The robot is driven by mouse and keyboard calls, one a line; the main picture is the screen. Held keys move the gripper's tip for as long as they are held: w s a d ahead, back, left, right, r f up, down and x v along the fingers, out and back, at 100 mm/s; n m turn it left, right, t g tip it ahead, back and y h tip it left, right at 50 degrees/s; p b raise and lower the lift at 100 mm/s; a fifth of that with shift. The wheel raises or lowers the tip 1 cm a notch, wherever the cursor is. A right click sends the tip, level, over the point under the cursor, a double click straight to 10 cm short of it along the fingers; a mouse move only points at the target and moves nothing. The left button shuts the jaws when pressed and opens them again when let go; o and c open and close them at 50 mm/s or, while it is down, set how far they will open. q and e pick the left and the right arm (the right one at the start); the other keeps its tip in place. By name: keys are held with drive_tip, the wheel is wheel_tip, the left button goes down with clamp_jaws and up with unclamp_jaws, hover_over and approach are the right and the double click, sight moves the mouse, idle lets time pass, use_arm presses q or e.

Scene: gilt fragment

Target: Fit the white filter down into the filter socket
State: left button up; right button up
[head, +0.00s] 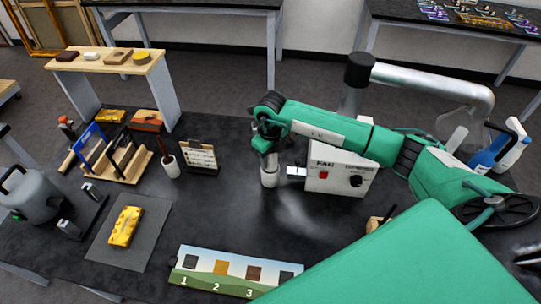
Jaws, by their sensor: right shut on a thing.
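My right gripper (268,160) points down left of the white fan box (338,174). It is shut on the white filter (269,179), a short pale upright cylinder at its fingertips. The lower end is close to the dark table; I cannot tell whether it touches anything. A short white stub (296,171) sticks out from the box's left side, slightly right of the cylinder. I cannot make out the filter socket separately; the gripper and cylinder may hide it. My left gripper is not in view.
A small stand with a pale card (201,157) and a white cup (171,167) with a dark handle stand to the left. A numbered board (233,272) lies in front. A yellow object (124,226) lies on a grey mat (104,252). Bare table lies before the fan box.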

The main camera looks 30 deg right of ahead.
drive_tip(key=shift+f+b, duration=0.4)
drive_tip(key=shift+f, duration=0.1)
drive_tip(key=o, duration=1)
drive_tip(key=shift+r, duration=0.1)
drive_tip(key=shift+r+p, duration=0.2)
drive_tip(key=shift+p, duration=0.15)
drive_tip(key=shift+r+p, duration=0.4)
wheel_tip(320, 180, up, 11)
drive_tip(key=b, duration=0.5)
drive_tip(key=shift+f, duration=0.15)
drive_tip(key=shift+r, duration=0.65)
